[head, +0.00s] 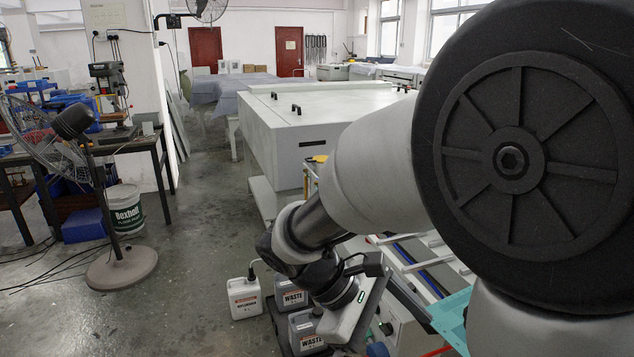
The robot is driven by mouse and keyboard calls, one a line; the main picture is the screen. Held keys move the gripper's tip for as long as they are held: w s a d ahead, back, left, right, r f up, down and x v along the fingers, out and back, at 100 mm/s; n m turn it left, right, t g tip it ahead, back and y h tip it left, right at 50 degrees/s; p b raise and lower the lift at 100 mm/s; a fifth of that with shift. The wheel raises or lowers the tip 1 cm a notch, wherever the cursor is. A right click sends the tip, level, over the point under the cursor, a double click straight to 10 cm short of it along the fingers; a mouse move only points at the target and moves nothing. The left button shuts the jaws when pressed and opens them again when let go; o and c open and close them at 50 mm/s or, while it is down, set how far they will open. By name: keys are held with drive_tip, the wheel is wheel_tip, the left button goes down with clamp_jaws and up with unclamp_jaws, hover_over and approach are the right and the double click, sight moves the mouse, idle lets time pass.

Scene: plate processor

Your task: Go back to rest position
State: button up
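My arm fills the right side of the head view, with a large black joint cap close to the camera. It reaches down and to the left. My gripper (350,314) is low in the middle of the picture, beside a white machine (408,328) with rails on top. Its light grey body shows, but I cannot make out its fingertips or anything between them. Whether it touches the machine is not clear.
Grey waste containers (291,297) and a white jug (244,298) stand on the floor below my gripper. A large white cabinet (320,112) stands behind. A fan on a round base (121,268) and a white bucket (124,208) are left. The floor between is clear.

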drive_tip(key=s+r+m+t+y+p, duration=0.2)
drive_tip(key=r+p, duration=0.6)
drive_tip(key=r, duration=0.4)
drive_tip(key=s+r+m+t+y+p, duration=0.3)
drive_tip(key=r+m+t+y+p, duration=0.2)
drive_tip(key=r, duration=0.8)
drive_tip(key=m+y+p, duration=0.1)
drive_tip(key=m+p, duration=0.2)
drive_tip(key=shift+s+d+m+y+p, duration=0.2)
drive_tip(key=shift+m+y+p, duration=0.1)
drive_tip(key=shift+m+p, duration=0.1)
